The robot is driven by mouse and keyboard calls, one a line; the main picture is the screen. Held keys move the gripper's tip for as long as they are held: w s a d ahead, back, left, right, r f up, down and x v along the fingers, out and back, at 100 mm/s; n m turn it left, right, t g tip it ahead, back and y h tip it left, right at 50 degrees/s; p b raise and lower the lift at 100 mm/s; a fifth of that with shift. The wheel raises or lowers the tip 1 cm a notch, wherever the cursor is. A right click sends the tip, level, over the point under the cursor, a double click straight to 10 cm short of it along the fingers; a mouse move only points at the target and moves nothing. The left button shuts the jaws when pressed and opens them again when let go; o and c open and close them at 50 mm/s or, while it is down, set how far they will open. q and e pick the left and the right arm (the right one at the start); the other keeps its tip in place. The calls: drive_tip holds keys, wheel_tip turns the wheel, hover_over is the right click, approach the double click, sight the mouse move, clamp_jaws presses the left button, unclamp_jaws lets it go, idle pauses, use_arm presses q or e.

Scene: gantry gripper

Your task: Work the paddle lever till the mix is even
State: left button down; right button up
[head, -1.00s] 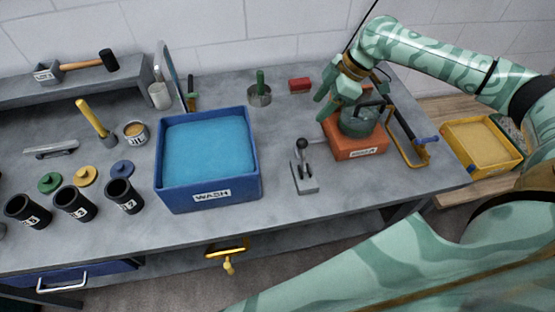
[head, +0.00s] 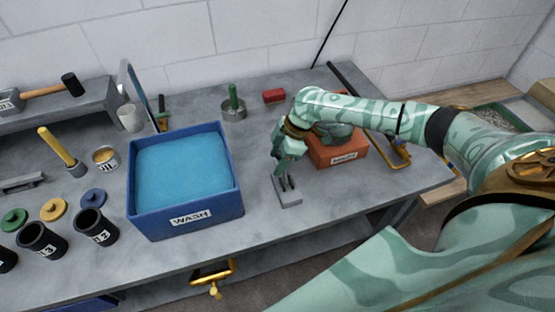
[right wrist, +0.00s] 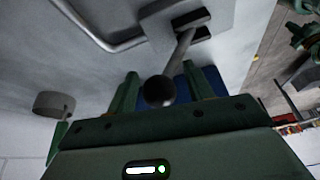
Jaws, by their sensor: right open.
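The lever stands on a small grey base (head: 288,197) in front of the red-orange box (head: 340,150). In the right wrist view its dark ball knob (right wrist: 160,91) and rod (right wrist: 183,48) show, with the knob between my open fingers. My right gripper (head: 284,178) is at the lever in the head view and hides most of it; its fingers also show in the wrist view (right wrist: 165,82). I cannot tell whether a finger touches the knob. The green pot (head: 335,130) on the red-orange box is partly behind my arm. My left gripper is not in view.
A blue WASH tub (head: 188,217) stands left of the lever. A red block (head: 273,96) and a metal dish with a green handle (head: 233,108) lie behind. A yellow bar handle (head: 400,153) is right of the box.

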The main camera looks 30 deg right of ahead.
drive_tip(key=shift+f, duration=0.2)
drive_tip(key=shift+c, duration=0.3)
clamp_jaws()
